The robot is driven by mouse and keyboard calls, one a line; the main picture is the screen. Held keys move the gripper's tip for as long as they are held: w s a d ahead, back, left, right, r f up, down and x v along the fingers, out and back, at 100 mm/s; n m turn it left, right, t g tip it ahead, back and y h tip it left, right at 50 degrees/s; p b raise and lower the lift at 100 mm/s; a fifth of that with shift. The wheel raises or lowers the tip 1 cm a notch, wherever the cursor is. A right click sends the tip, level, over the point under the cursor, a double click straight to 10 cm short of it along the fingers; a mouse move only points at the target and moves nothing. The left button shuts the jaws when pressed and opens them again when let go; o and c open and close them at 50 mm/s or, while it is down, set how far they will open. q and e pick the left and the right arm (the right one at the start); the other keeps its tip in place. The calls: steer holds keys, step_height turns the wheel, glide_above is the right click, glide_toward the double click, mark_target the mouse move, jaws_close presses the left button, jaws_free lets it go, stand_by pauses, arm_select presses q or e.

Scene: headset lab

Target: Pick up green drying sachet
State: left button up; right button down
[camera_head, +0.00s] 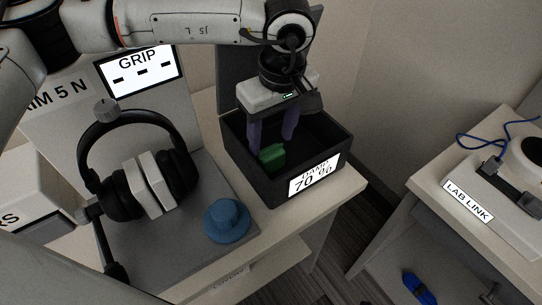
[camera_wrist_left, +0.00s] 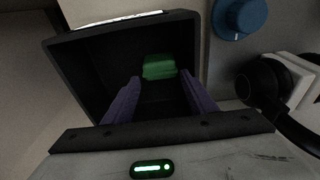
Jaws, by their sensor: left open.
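The green drying sachet (camera_head: 272,156) lies inside the open dark box (camera_head: 258,187), whose front label reads 70 %. In the left wrist view the sachet (camera_wrist_left: 159,67) is on the box floor, ahead of and between the finger lines. My left gripper (camera_head: 270,138) points down into the box from above. Its two purple fingers are spread, with nothing held between them; the fingers also show in the left wrist view (camera_wrist_left: 160,88). I cannot tell the exact height of the fingertips above the sachet. My right gripper is not in view.
The box walls surround the fingers, and its raised lid (camera_head: 243,60) stands behind. Black headphones (camera_head: 125,180) on a stand and a blue knob-like piece (camera_head: 227,220) are to the left. A LAB LINK bench (camera_head: 432,190) stands apart at the right.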

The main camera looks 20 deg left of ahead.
mark_target(271, 151)
arm_select(q)
steer(key=f, duration=0.5)
steer(key=shift+w+a+f, duration=0.1)
steer(key=shift+a+f, duration=0.1)
steer(key=c, duration=0.7)
steer(key=shift+r, duration=0.1)
